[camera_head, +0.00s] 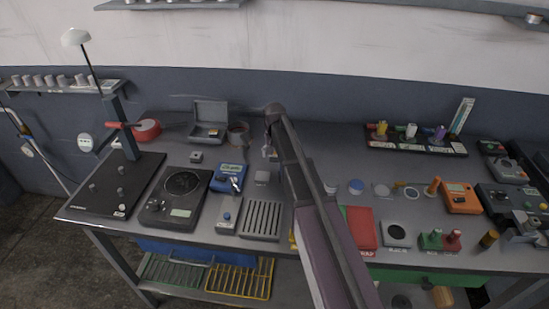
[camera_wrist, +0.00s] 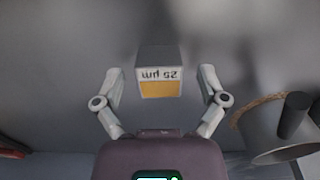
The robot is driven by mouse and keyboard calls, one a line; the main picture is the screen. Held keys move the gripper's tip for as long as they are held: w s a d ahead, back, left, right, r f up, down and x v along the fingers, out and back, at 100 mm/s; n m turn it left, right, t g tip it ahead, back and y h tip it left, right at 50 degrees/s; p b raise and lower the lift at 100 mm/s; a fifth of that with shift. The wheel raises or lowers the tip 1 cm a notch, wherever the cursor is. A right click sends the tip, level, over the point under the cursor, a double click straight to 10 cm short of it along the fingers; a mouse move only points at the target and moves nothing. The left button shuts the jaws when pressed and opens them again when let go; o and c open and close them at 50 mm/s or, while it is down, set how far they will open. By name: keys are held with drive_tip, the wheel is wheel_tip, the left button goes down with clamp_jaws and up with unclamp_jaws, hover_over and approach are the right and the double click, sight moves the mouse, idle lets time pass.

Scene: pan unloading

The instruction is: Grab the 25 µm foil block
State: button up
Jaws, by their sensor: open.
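The 25 µm foil block (camera_wrist: 159,72) is a small grey block with a white label, upside down in the wrist view, and a yellow-orange patch on its face. It stands on the grey bench top. My gripper (camera_wrist: 160,85) is open, with one finger on each side of the block and a visible gap on both sides. In the head view my gripper (camera_head: 269,150) is low over the middle of the bench. There I cannot clearly separate the foil block from the fingers.
A coil (camera_wrist: 258,110) and a dark cylinder (camera_wrist: 296,115) are at the right in the wrist view. An open case (camera_head: 210,118) is behind left.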

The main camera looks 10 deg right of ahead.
drive_tip(key=shift+c, duration=0.2)
clamp_jaws()
drive_tip(key=shift+r, duration=0.15)
wheel_tip(320, 180, up, 10)
drive_tip(key=p, duration=1)
idle(0.6)
